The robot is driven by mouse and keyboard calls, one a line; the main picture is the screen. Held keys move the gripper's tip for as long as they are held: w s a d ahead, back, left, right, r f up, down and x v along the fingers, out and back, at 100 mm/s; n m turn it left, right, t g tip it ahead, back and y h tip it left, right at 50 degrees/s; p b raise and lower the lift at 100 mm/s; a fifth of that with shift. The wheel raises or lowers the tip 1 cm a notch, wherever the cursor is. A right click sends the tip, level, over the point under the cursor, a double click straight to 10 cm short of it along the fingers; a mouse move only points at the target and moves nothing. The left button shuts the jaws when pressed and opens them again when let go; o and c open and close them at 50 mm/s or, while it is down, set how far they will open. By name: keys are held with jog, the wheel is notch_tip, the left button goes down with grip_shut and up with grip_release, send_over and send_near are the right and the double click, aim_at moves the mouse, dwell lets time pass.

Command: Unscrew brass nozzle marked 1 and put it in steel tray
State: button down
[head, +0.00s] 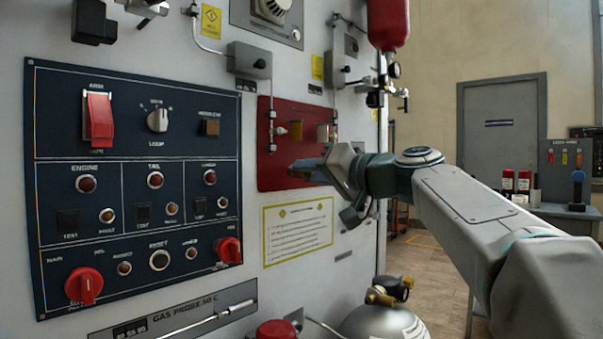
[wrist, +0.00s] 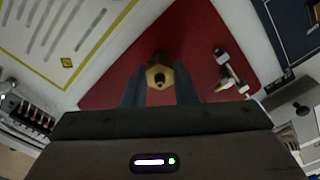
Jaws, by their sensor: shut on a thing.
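A brass nozzle with a hexagonal body (wrist: 158,76) sits between my two fingers in the wrist view, in front of the red panel (wrist: 160,30). My gripper (wrist: 159,88) is shut on it. Whether it is still threaded in cannot be told, and no number is readable. In the head view my gripper (head: 305,168) reaches in from the right to the lower part of the red panel (head: 275,178); its fingers hide the nozzle there. I cannot make out a steel tray in either view.
Other fittings (head: 297,130) stick out of the panel above my gripper; a silvery fitting (wrist: 228,68) shows to the right in the wrist view. A dark control panel (head: 140,180) is at left. A round metal vessel (head: 385,325) stands below. Open floor lies at right.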

jog(key=c, duration=1.2)
grip_release()
jog(key=shift+o, duration=0.2)
jog(key=shift+s+d, duration=0.1)
jog(key=shift+s+d+m+p, duration=0.5)
jog(key=shift+d+m, duration=0.2)
jog(key=shift+m, duration=0.2)
jog(key=shift+s+d+m+p, duration=0.4)
jog(key=shift+s+d+m, duration=0.25)
jog(key=shift+m, duration=0.25)
jog(key=shift+w, duration=0.1)
jog(key=m+p, duration=0.2)
jog(key=m, duration=0.1)
